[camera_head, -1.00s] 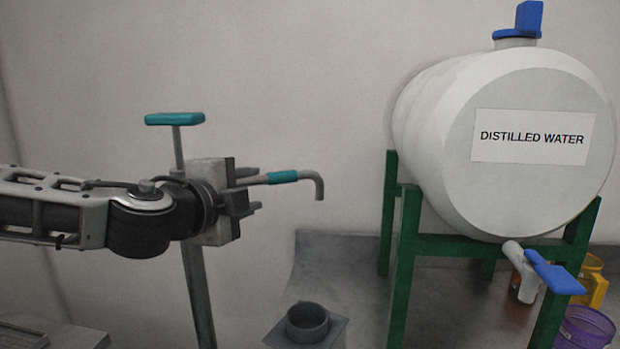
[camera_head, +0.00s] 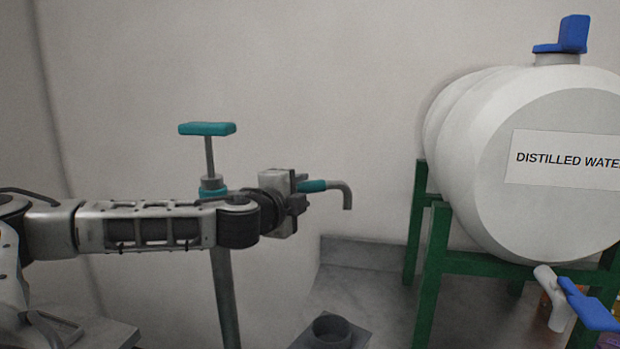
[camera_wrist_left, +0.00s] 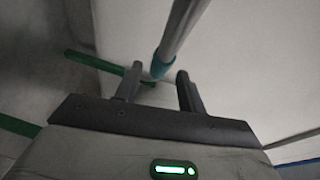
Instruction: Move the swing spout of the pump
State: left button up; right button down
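The pump has a teal T-handle (camera_head: 207,129) on a thin rod above an upright grey post (camera_head: 225,300). My left gripper (camera_head: 302,190) is at the spout, just left of the visible sleeve, and hides the spout's inner part. In the left wrist view the fingers of the left gripper (camera_wrist_left: 160,80) stand apart. The spout's pipe (camera_wrist_left: 188,22) comes down from the top, its teal part (camera_wrist_left: 160,68) near the fingertips. I cannot tell whether they touch it. My right gripper is not in view.
A white distilled water tank (camera_head: 545,225) rests on a green stand (camera_head: 432,275) at the right, with a blue-handled tap (camera_head: 590,305). A grey round-necked fitting (camera_head: 331,330) is low below the spout. The space between spout and tank is free.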

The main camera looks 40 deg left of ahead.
aim_at(307, 189)
pick_arm(q)
jog(key=shift+p+x, duration=0.75)
jog(key=shift+x, duration=1.8)
grip_shut()
